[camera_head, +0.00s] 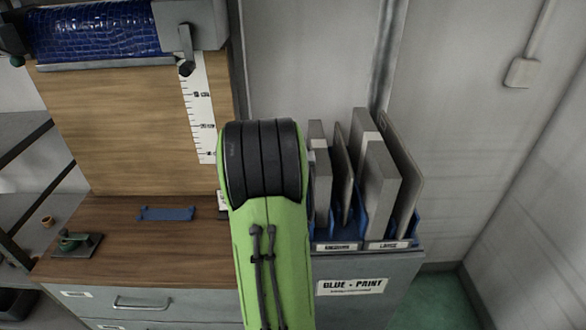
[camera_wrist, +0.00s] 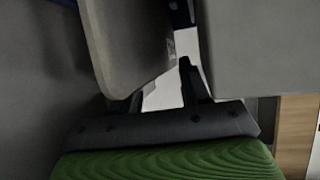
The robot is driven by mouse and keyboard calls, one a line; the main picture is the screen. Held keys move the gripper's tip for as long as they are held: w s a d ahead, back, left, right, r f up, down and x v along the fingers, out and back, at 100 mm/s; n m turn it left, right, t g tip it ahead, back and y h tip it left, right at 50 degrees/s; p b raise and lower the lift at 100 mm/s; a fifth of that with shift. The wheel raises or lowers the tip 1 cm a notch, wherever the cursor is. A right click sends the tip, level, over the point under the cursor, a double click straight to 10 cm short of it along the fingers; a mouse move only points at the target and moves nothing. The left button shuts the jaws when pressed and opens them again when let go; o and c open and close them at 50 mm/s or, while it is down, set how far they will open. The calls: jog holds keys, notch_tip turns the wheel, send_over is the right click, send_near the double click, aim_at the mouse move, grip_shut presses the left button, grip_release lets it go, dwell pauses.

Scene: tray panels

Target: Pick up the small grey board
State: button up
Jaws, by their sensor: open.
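Several grey boards stand upright in a blue rack (camera_head: 334,246) on the cabinet in the head view. Its visible labels appear to read "MEDIUM" and "LARGE"; my green arm covers the rack's left part, and I cannot pick out a small board there. In the wrist view, my gripper (camera_wrist: 162,88) is open, its two dark fingers apart. A grey board with a rounded corner (camera_wrist: 125,45) hangs over the left finger's tip side. A second broad grey panel (camera_wrist: 262,45) is close on the right. I cannot tell which is the small board, or whether the fingers touch either.
Tall boards (camera_head: 381,190) crowd the rack's right side, near the wall. The wooden worktop (camera_head: 125,225) holds a flat blue piece (camera_head: 167,214) and a green tool on a plate (camera_head: 76,243). A wooden backboard (camera_head: 115,130) with a ruler stands behind. The worktop's middle is mostly clear.

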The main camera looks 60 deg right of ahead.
jog(key=shift+w+d+f, duration=0.1)
jog(key=shift+d+f, duration=0.05)
jog(key=shift+d, duration=0.2)
jog(key=shift+a, duration=0.15)
jog(key=shift+c, duration=1.3)
grip_shut()
